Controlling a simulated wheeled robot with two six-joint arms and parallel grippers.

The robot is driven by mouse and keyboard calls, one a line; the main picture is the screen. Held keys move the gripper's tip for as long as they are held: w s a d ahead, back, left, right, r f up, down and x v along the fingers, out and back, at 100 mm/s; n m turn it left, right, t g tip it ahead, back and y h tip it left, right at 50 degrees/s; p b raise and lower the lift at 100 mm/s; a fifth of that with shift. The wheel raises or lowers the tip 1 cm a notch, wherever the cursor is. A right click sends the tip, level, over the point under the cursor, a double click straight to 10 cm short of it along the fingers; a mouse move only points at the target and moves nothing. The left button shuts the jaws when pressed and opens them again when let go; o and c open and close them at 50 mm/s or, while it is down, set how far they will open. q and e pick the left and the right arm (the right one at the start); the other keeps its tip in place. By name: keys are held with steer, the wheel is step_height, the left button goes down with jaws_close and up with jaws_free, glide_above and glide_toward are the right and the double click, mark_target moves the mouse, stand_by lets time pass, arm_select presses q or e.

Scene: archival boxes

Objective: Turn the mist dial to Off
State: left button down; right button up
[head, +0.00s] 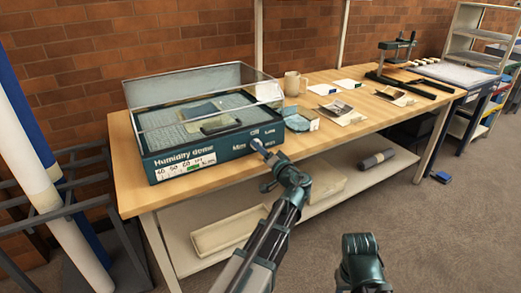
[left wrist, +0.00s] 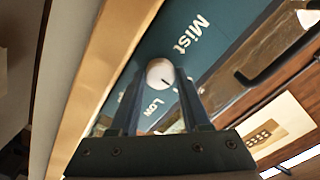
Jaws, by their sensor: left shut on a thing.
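The mist dial (left wrist: 158,72) is a round pale knob with a dark pointer line on the dark teal front of the humidity dome (head: 190,160). In the left wrist view the line points down and right; "Low" is printed below the knob and "Mist" to its upper right. In the head view "Off" shows above the dial, which is mostly hidden by my gripper. My left gripper (head: 263,151) is shut on the dial, one finger on each side. My right arm shows at the lower right, but its fingers do not.
The dome has a clear lid and stands on a wooden workbench (head: 350,135). A small blue tray (head: 298,122) and a beige mug (head: 292,84) stand right of it. Papers and a dark press (head: 395,65) are further along. Rolls (head: 35,170) stand at the left.

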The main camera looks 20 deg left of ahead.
arm_select(q)
steer(key=shift+s+n, duration=0.1)
steer(key=shift+n, duration=0.4)
steer(key=shift+c, duration=1.8)
jaws_free()
steer(key=v, duration=1.4)
steer(key=shift+a, duration=0.1)
